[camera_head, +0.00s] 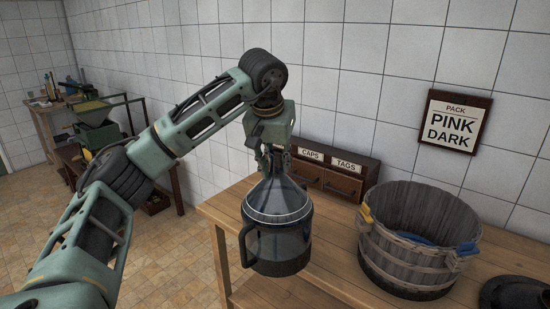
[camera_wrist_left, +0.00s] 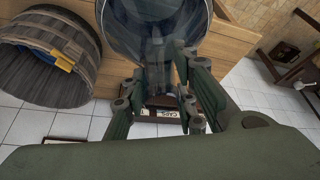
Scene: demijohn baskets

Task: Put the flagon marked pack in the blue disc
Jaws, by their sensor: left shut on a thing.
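My left gripper (camera_head: 277,150) is shut on the neck of a dark, see-through flagon (camera_head: 278,225) with a pale conical shoulder and a side handle. The flagon hangs upright over the table's front left part; no mark on it can be read. In the left wrist view the gripper fingers (camera_wrist_left: 160,90) close at the flagon's neck, and its body (camera_wrist_left: 150,25) shows at the top. A wooden tub (camera_head: 385,260) stands to its right, with a blue surface (camera_head: 415,238) partly visible inside; I cannot tell if that is the disc. My right gripper is out of view.
A wall sign (camera_head: 454,122) reads "PACK PINK DARK". A drawer box (camera_head: 335,178) labelled CAPS and TAGS stands at the table's back. A black object (camera_head: 514,293) lies at the right edge.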

